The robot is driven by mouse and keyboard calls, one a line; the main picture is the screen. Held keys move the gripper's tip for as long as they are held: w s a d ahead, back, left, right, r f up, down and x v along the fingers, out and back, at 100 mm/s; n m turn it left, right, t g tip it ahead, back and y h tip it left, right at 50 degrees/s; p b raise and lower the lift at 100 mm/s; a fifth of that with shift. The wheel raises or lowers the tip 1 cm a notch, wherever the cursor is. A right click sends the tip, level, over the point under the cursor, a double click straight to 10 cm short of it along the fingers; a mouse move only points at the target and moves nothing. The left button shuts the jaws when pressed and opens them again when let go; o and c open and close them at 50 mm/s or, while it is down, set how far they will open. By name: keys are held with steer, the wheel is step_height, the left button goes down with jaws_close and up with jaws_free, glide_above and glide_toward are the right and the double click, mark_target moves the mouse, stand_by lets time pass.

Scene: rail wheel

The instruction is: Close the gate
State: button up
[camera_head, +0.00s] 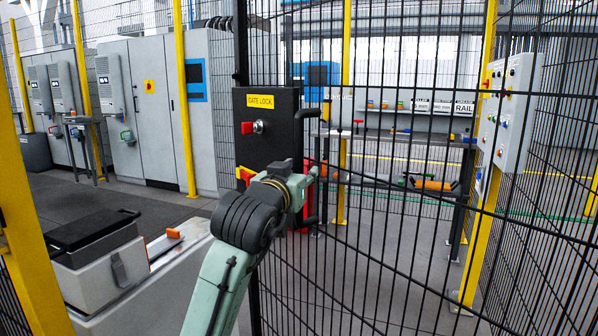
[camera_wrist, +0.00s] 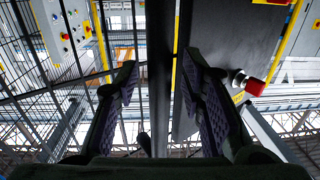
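The gate is a black mesh panel (camera_head: 385,230) in the middle and right of the head view. A dark lock box (camera_head: 264,128) with a yellow "GATE LOCK" label, a red knob and a keyed switch sits at its left edge. A black bar handle (camera_head: 308,113) stands out from the box's right side. My gripper (camera_head: 312,172) is at the handle, mostly hidden by my wrist. In the wrist view my gripper (camera_wrist: 160,62) is open, its fingers on either side of a dark upright bar (camera_wrist: 159,100). I cannot tell whether they touch it.
A light grey control box (camera_head: 507,110) with buttons hangs on a yellow post at the right. Behind the mesh is a workbench (camera_head: 405,135) with tools. Grey cabinets (camera_head: 150,100) stand at the left. A grey case (camera_head: 95,260) is at the lower left. Open floor lies left of the gate.

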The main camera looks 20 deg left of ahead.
jaws_close()
stand_by(0.4)
stand_by(0.4)
